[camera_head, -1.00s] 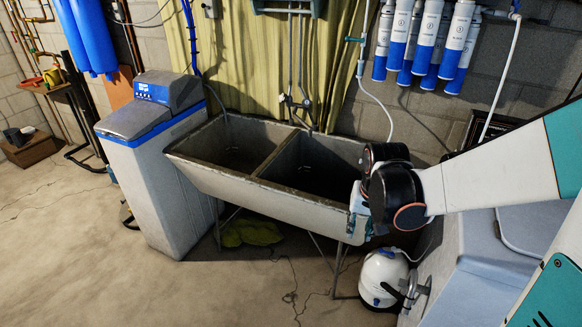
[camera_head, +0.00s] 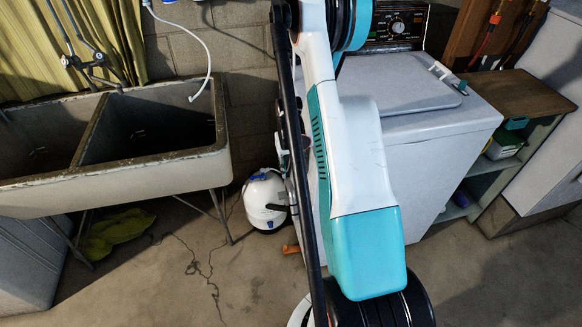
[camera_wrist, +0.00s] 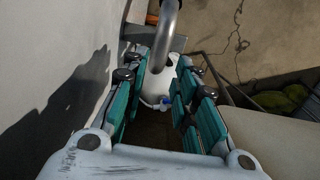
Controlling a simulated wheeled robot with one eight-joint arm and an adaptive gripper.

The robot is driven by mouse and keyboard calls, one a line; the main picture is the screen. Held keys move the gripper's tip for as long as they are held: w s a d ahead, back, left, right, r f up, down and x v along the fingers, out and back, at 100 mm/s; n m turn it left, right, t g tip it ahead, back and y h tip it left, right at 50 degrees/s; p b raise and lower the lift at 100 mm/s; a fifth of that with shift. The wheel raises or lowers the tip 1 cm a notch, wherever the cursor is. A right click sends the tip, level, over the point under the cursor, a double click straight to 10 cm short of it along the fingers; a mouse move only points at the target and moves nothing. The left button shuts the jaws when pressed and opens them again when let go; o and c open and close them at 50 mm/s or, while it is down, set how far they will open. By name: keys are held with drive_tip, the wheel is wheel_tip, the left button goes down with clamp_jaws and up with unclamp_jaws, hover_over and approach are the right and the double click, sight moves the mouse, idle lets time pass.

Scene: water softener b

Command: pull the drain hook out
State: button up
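In the wrist view, a thick grey curved pipe (camera_wrist: 166,35), which looks like the drain hook, comes down from the top edge. Its lower end lies between the far ends of my fingers. My gripper (camera_wrist: 162,68) has its two teal-padded fingers apart, with a gap on both sides of the pipe; I see no clear contact. The pipe's upper part is out of the picture. In the head view my arm covers the gripper and the hook, beside the washing machine (camera_head: 445,140).
A white tank (camera_head: 265,200) stands on the floor between the washer and the concrete sink (camera_head: 190,165); it also shows below the pipe in the wrist view (camera_wrist: 155,85). The washer's pale side is close on the left there. A wooden shelf unit (camera_head: 520,95) stands at right.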

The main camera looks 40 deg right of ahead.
sight(289, 182)
wheel_tip(289, 182, down, 8)
drive_tip(key=b, duration=0.4)
drive_tip(key=shift+r, duration=0.35)
clamp_jaws()
drive_tip(key=shift+r+p, duration=0.15)
drive_tip(key=shift+p, duration=0.15)
drive_tip(key=shift+r, duration=0.5)
drive_tip(key=shift+r, duration=0.1)
wheel_tip(289, 182, up, 17)
drive_tip(key=p, duration=0.9)
